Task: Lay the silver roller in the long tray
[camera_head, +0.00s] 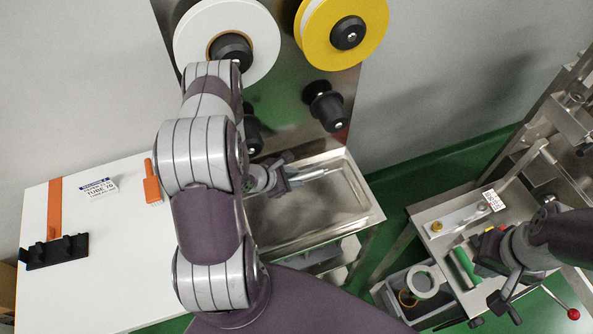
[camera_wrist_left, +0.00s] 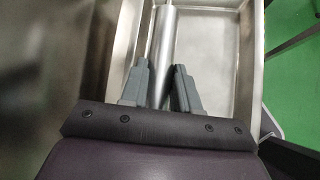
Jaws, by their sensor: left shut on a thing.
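The silver roller (camera_wrist_left: 161,52) is a slim metal rod lying lengthwise between the fingers of my left gripper (camera_wrist_left: 161,82) in the left wrist view. In the head view my left gripper (camera_head: 283,182) is shut on it, and the roller (camera_head: 310,174) points right over the long tray. The long tray (camera_head: 367,190) is a shallow metal pan with raised walls. I cannot tell whether the roller touches its floor. My arm hides the tray's left end. My right gripper (camera_head: 497,303) is at the lower right, and its finger gap is unclear.
A white reel (camera_head: 263,35) and a yellow reel (camera_head: 318,45) hang on the metal panel behind the tray. A white table (camera_head: 110,260) with an orange-handled tool (camera_head: 152,188) stands left. A metal machine (camera_head: 435,215) stands right. The tray's middle looks clear.

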